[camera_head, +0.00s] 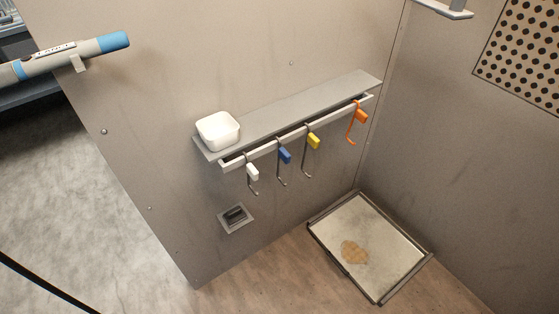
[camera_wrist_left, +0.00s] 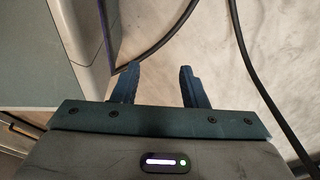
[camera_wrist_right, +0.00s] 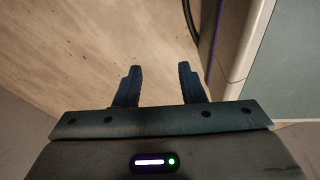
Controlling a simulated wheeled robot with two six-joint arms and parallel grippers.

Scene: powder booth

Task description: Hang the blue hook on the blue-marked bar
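The blue hook (camera_head: 285,156), a dark wire hook with a blue tag, hangs on the pale rail (camera_head: 262,149) under the wall shelf. It is between the white-tagged hook (camera_head: 252,172) and the yellow-tagged hook (camera_head: 313,141). A thick grey bar (camera_head: 88,49) with a blue end and a blue band stands out at the upper left. I cannot tell if it is the blue-marked bar. My left gripper (camera_wrist_left: 157,80) is open and empty in the left wrist view. My right gripper (camera_wrist_right: 159,78) is open and empty in the right wrist view. Neither gripper shows in the head view.
An orange hook (camera_head: 357,117) hangs at the rail's right end. A framed tray (camera_head: 385,245) with a brown patch lies on the floor. A perforated panel (camera_head: 525,55) is on the right wall.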

